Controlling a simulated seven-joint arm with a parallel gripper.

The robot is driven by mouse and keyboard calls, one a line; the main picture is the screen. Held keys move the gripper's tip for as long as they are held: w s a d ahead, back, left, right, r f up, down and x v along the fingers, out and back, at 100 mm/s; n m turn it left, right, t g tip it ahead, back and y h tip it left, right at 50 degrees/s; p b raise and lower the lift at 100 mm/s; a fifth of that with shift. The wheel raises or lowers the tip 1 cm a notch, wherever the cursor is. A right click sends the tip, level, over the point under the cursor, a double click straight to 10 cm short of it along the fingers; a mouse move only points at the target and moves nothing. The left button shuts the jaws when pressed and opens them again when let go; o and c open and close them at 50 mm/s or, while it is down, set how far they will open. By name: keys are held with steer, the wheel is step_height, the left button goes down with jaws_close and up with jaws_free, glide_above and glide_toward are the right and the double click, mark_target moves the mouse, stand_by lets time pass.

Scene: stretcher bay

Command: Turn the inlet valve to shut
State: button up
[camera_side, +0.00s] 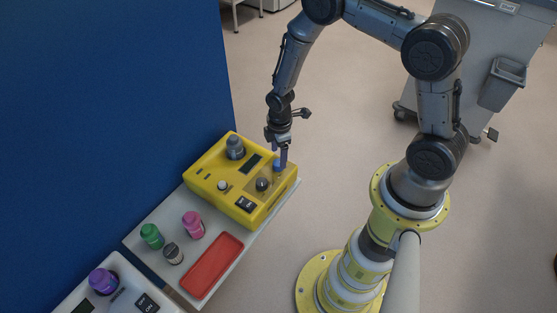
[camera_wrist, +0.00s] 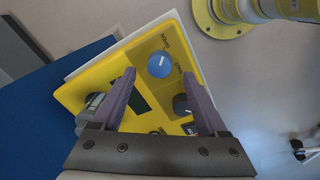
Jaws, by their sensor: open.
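A yellow device (camera_side: 212,196) has a blue knob (camera_side: 277,165) and a dark knob (camera_side: 262,184) on its top. In the wrist view, the blue knob (camera_wrist: 160,65) shows a short white mark. The dark knob (camera_wrist: 182,103) also has a white mark and is partly covered by the right finger. Small labels lie beside both knobs, too blurred to tell surely which is the inlet. My gripper (camera_side: 277,154) is open and empty, pointing down close to the blue knob. In the wrist view my gripper (camera_wrist: 158,80) has its purple fingers spread, with the blue knob showing beyond their tips.
The device also carries a grey round part (camera_side: 235,147), a white button (camera_side: 222,185) and a rocker switch (camera_side: 245,204). Green (camera_side: 152,237), pink (camera_side: 193,226) and dark (camera_side: 173,254) containers and a red tray (camera_side: 196,279) sit nearby. A blue wall (camera_side: 110,110) stands behind.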

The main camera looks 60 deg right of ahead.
mark_target(278, 163)
steer(key=shift+f, duration=1.9)
steer(key=shift+c, duration=0.3)
jaws_close()
